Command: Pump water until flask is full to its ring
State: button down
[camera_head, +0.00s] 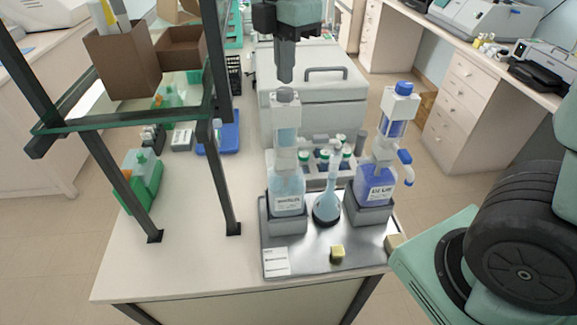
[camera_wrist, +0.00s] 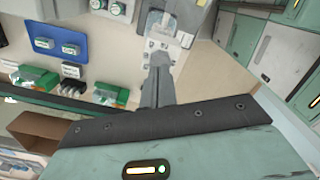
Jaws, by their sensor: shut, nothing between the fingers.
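The flask (camera_head: 327,207) stands on the grey metal tray (camera_head: 290,255) between two pump bottles, its long narrow neck upright. Its round body shows pale blue liquid; the ring and exact level are too small to tell. The left pump bottle (camera_head: 287,185) has a white label, clear bluish liquid and a grey cap (camera_head: 286,95). My gripper (camera_head: 285,80) is shut and empty, pointing down directly above that cap, touching or very close to it. In the wrist view my shut fingers (camera_wrist: 156,90) reach toward the pump top, which they partly hide.
A second pump bottle (camera_head: 376,185) with darker blue liquid and a blue cap stands right of the flask. Several small bottles are in a rack (camera_head: 310,165) behind. A dark-framed shelf (camera_head: 130,112) with cardboard boxes stands at left.

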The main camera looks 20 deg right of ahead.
notch_tip(320, 180, up, 5)
jog(key=p, duration=0.4)
jog(key=shift+r+p, duration=0.1)
jog(key=shift+p, duration=0.2)
dwell(0.5)
jog(key=shift+s+a+f+b, duration=0.2)
jog(key=shift+f+b, duration=0.1)
jog(key=shift+f, duration=0.1)
jog(key=s+a+f+m+b, duration=0.3)
jog(key=s+f+m+b, duration=0.2)
jog(key=s+f, duration=0.5)
jog(key=s+a+f+m+b, duration=0.3)
jog(key=s+f+m+b, duration=0.3)
jog(key=s+f, duration=0.3)
notch_tip(320, 180, down, 3)
jog(key=shift+s+f+m+y, duration=0.1)
jog(key=shift+s+m+y, duration=0.25)
jog(key=shift+m, duration=0.45)
jog(key=shift+d, duration=0.1)
